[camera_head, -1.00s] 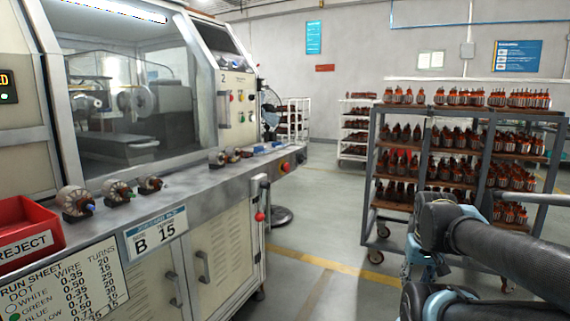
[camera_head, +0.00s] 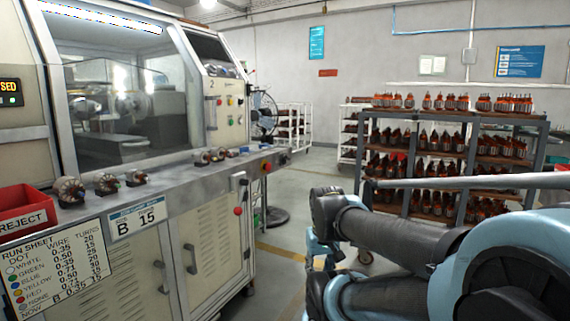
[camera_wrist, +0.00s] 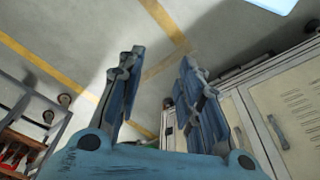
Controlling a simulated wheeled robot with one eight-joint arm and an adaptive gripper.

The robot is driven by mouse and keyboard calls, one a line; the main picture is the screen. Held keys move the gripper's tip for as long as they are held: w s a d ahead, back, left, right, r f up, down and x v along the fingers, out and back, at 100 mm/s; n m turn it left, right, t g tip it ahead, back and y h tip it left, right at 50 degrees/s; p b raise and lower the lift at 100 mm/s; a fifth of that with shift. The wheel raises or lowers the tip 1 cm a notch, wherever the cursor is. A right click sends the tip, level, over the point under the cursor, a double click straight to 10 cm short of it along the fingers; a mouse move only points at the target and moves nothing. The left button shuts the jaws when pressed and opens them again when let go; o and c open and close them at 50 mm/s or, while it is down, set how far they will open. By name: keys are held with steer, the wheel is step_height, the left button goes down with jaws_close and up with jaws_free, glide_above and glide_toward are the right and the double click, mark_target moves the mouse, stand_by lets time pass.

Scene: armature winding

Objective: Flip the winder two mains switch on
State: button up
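The winder marked 2 (camera_head: 219,125) stands at left, with its window and a side panel of small buttons. On the right end of its lower cabinet is a pale switch box (camera_head: 238,181) with a red knob (camera_head: 238,211) below it. It looks like the mains switch, but its label and position are too small to read. My gripper (camera_wrist: 160,57) is open and empty in the wrist view, its two blue fingers apart above the floor. The winder's cabinet doors (camera_wrist: 283,118) show right of it. In the head view my arm reaches in from the right, short of the switch.
A grey bench ledge (camera_head: 180,183) with several armatures runs along the winder's front. A red reject bin (camera_head: 28,222) sits at left. A wheeled rack (camera_head: 458,118) of armatures stands behind my arm. Open floor (camera_head: 300,215) lies between winder and rack.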

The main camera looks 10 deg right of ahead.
mark_target(288, 159)
steer(key=shift+o, duration=1)
steer(key=o, duration=0.4)
steer(key=shift+s+a+r, duration=0.15)
steer(key=shift+s+r, duration=0.15)
steer(key=shift+s, duration=0.05)
steer(key=w+a+r+n+t+y, duration=0.1)
steer(key=w+a+r+n+y, duration=0.15)
steer(key=w+r, duration=0.45)
steer(key=w+a+r+n+y, duration=0.1)
steer(key=w+r+y, duration=0.2)
steer(key=w, duration=0.7)
steer(key=w+a+r+n+t+y, duration=0.1)
steer(key=w+r+n+y, duration=0.15)
steer(key=w+r, duration=0.45)
steer(key=w+d+r+n+t+y, duration=0.2)
steer(key=w+d+t+y, duration=0.1)
steer(key=w+d, duration=0.7)
steer(key=w+d+r+n+t+y, duration=0.1)
steer(key=w+d+n+t+y, duration=0.25)
steer(key=w+d, duration=0.7)
steer(key=shift+m, duration=0.45)
steer(key=x, duration=2)
steer(key=shift+w+a+r, duration=0.1)
steer(key=shift+w+a, duration=0.05)
steer(key=shift+a, duration=0.2)
